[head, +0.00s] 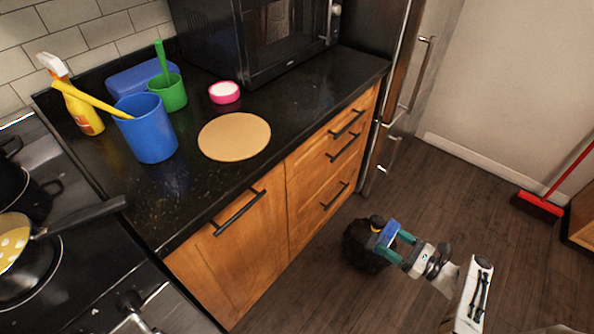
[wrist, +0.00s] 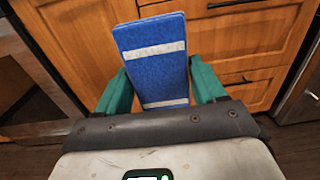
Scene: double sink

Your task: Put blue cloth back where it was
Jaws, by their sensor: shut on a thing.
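The blue cloth (wrist: 152,65) is a folded, upright blue slab with two pale stripes, between the teal fingers of my gripper (wrist: 160,88) in the wrist view. In the head view, the cloth (head: 389,232) shows as a small blue patch at the end of my gripper (head: 392,241). My gripper is shut on it, in front of the wooden cabinets (head: 240,250) and out over the floor side of the counter. The cloth's lower end is hidden behind my gripper body in the wrist view.
The black counter (head: 200,190) carries a round tan board (head: 235,136), blue cup (head: 148,128), green cup (head: 170,92), pink-rimmed bowl (head: 224,92), yellow spray bottle (head: 82,110) and blue container (head: 138,78). A dark round thing (head: 360,248) shows beside my gripper. Bare counter lies around the board.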

